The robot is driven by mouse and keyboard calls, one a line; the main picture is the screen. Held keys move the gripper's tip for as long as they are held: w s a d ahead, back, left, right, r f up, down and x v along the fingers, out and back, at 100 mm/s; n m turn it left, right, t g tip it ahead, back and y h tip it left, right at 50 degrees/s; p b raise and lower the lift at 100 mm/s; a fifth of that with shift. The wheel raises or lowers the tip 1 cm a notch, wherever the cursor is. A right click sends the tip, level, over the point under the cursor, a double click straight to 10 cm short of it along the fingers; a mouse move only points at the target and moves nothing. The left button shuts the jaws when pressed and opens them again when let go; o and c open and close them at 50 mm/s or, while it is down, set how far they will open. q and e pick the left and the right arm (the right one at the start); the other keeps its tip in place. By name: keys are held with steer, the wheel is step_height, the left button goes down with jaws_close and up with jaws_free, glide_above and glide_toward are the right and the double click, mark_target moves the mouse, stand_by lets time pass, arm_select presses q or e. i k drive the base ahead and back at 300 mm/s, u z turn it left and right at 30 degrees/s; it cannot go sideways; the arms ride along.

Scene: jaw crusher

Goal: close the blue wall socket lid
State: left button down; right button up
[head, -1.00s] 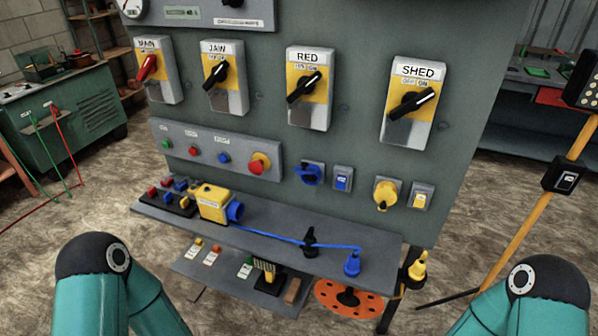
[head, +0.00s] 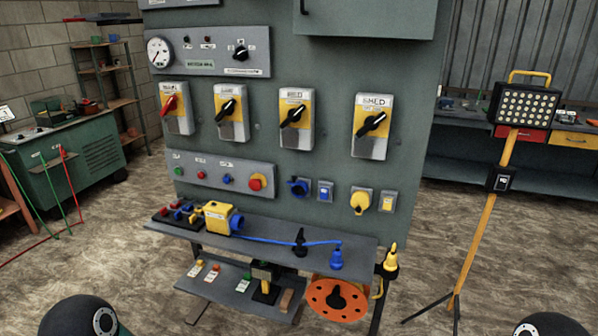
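The blue wall socket (head: 299,187) is on the lower part of the grey-green panel, right of the button strip and left of a small blue switch (head: 325,190). Its round blue front shows, but it is too small to tell how its lid stands. Neither gripper is in view; only the dark rounded tops of my arms show at the bottom edge.
A yellow wall socket (head: 360,202) and yellow switch sit to the right. The shelf (head: 270,250) juts out below the sockets and holds a yellow box (head: 218,217) and a black handle. A work light on a tripod (head: 488,190) stands right. The floor between is open.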

mark_target(294, 178)
steer(key=z, duration=0.25)
steer(key=i, duration=0.6)
steer(key=z, duration=0.65)
steer(key=i, duration=0.6)
steer(key=u, duration=0.3)
